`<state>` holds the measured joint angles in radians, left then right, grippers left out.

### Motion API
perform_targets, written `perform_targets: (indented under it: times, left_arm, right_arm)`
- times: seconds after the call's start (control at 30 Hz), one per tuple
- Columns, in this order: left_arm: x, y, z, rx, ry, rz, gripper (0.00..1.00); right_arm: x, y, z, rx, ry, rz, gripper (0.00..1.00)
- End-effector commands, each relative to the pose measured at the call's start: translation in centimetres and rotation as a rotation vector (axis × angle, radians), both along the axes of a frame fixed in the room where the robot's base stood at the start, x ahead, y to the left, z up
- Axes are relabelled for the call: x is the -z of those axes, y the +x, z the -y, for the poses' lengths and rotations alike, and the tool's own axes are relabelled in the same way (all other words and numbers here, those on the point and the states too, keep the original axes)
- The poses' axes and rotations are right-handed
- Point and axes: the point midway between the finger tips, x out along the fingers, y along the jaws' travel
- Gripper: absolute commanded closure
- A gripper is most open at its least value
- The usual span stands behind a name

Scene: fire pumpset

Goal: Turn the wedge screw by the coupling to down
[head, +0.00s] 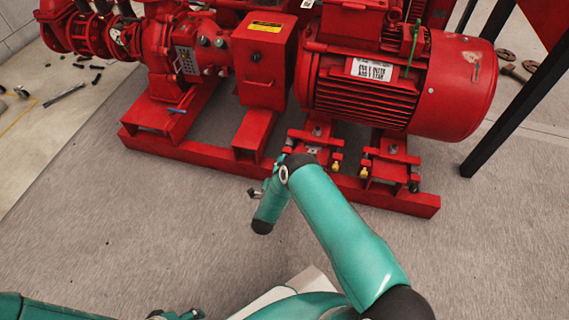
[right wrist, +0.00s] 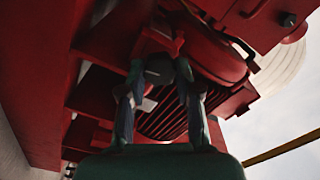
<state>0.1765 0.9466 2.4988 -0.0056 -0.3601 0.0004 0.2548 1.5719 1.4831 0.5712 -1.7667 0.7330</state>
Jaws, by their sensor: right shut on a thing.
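The red pumpset's motor (head: 395,85) stands on feet over the base frame. The coupling guard (head: 262,60), a red box with a yellow label, is left of it. Small yellow brass-coloured screws (head: 336,167) show at the motor feet. In the right wrist view my right gripper (right wrist: 160,85) is shut around a dark rounded piece (right wrist: 158,68) in front of red metal. Its screw direction cannot be read. A bit of my left gripper (head: 178,315) shows at the bottom edge.
The red base frame (head: 395,198) runs along the front below the pump and motor. A dark post (head: 515,105) stands at the right. Loose tools (head: 64,94) lie on the floor at far left. The grey floor in front is clear.

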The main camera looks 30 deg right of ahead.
Motion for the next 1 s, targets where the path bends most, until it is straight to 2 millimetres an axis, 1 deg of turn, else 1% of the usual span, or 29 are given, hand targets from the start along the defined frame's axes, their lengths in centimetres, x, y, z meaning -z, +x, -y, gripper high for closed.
perform_targets:
  times: [0.07, 1.0]
  left_arm:
    - [-0.07, 0.0, 0.0, 0.0, 0.0, 0.0, 0.38]
    - [-0.26, 0.0, 0.0, 0.0, 0.0, 0.0, 0.38]
  right_arm:
    - [0.35, -0.3, -0.27, -0.002, -0.029, -0.047, 1.0]
    - [0.55, -0.18, -0.66, -0.014, -0.589, -0.711, 1.0]
